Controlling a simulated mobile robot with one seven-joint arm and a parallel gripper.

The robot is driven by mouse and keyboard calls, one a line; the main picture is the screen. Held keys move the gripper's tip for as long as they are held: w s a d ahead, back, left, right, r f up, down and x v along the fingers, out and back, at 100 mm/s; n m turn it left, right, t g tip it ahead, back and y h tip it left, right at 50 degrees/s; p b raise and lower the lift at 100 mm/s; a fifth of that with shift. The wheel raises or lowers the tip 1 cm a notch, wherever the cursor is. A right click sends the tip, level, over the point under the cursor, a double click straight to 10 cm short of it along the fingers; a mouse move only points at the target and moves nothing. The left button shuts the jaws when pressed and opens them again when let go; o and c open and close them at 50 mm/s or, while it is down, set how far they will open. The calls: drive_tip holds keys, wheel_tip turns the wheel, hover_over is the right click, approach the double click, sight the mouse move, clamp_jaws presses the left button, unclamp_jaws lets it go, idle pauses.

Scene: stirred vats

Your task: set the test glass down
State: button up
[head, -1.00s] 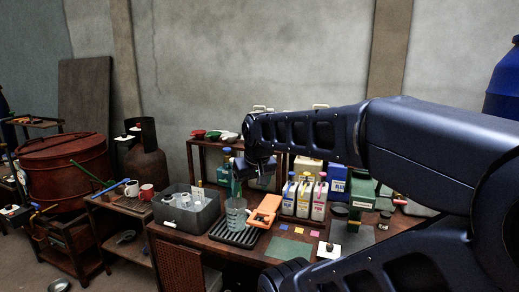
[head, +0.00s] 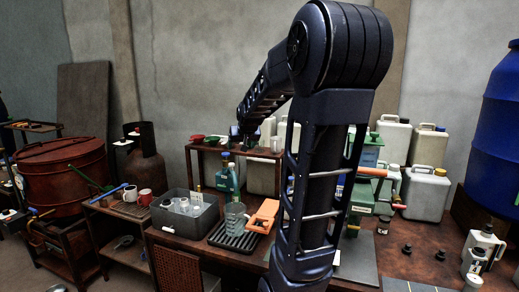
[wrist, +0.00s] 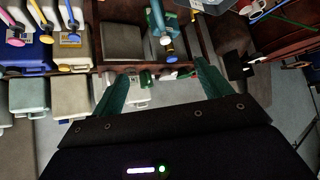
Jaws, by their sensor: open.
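The test glass (head: 235,217), a clear vessel, stands upright on the black slatted rack (head: 222,239) on the workbench. An orange tool (head: 263,215) lies just right of it. In the wrist view my gripper (wrist: 160,70) is open, with two teal fingers spread wide and nothing between them. In the head view the end of my arm is above and behind the glass, near the back shelf, well apart from it; the fingers are too small and dark to make out there. I cannot make out the glass in the wrist view.
A grey bin (head: 184,220) with pale vessels stands left of the rack. A teal bottle (head: 227,177) is behind the glass, below the raised shelf (head: 207,149). White canisters (head: 427,192) stand at right. My arm hides the bench middle.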

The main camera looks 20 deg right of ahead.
drive_tip(key=shift+w+d+f+m+t+h, duration=0.55)
drive_tip(key=shift+w+d+f, duration=1.45)
drive_tip(key=shift+w+d, duration=3.15)
drive_tip(key=shift+w+d+f+m+t+h, duration=0.2)
drive_tip(key=shift+w+d+f+t+h, duration=0.65)
drive_tip(key=shift+w+d+f, duration=4)
drive_tip(key=shift+w+d+r+m+t+h, duration=0.6)
drive_tip(key=shift+w+d, duration=1.95)
drive_tip(key=shift+w, duration=5.8)
drive_tip(key=shift+r+n, duration=0.25)
drive_tip(key=shift+r, duration=0.1)
drive_tip(key=c, duration=1.1)
drive_tip(key=shift+c, duration=0.2)
wheel_tip(320, 180, up, 20)
